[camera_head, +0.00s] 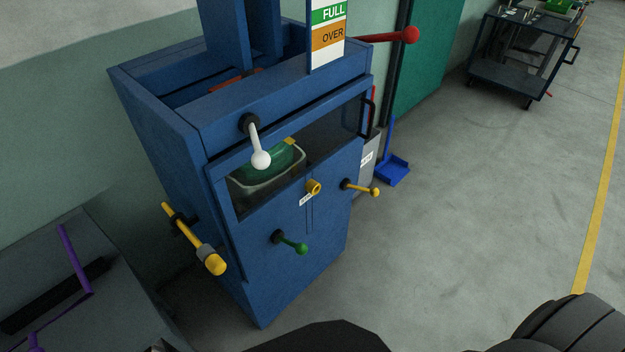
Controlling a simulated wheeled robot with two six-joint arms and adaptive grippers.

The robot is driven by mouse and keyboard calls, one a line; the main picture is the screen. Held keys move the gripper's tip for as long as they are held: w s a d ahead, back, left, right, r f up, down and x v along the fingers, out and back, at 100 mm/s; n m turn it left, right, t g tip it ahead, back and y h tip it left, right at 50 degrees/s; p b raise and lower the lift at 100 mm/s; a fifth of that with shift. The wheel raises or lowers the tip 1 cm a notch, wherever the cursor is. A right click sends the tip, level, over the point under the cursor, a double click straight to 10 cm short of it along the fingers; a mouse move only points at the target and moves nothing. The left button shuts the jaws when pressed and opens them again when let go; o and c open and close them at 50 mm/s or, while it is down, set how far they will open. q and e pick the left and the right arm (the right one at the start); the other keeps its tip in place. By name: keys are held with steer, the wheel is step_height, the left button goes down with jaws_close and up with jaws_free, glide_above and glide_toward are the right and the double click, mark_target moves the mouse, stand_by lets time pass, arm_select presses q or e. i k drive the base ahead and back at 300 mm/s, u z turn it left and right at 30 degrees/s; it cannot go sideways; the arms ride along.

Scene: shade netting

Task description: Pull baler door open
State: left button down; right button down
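The blue baler (170,150) stands upright left of centre, with its front turned towards the lower right. A dark window-like opening in its front shows a green bundle (262,163) in a pale tray. The front door panel (300,270) appears closed. On the front are a white-knobbed lever (260,158), a green-knobbed handle (300,248), a yellow-knobbed handle (375,191) and a yellow ring (313,187). A black bar handle (367,112) sits at the right edge. Which one works the door I cannot tell. Neither gripper is in view; only dark parts of mine show at the bottom.
A yellow bar (195,238) sticks out of the baler's left side, and a red lever (400,36) out to the right. A grey bin (370,165) and blue dustpan (392,170) stand beside it. A dark cart (515,75) is far right. Floor on the right is clear.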

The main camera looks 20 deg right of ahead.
mark_target(296, 208)
steer(key=u, duration=0.5)
steer(key=k, duration=1.1)
steer(key=z, duration=0.6)
steer(key=i, duration=1.35)
steer(key=u, duration=0.35)
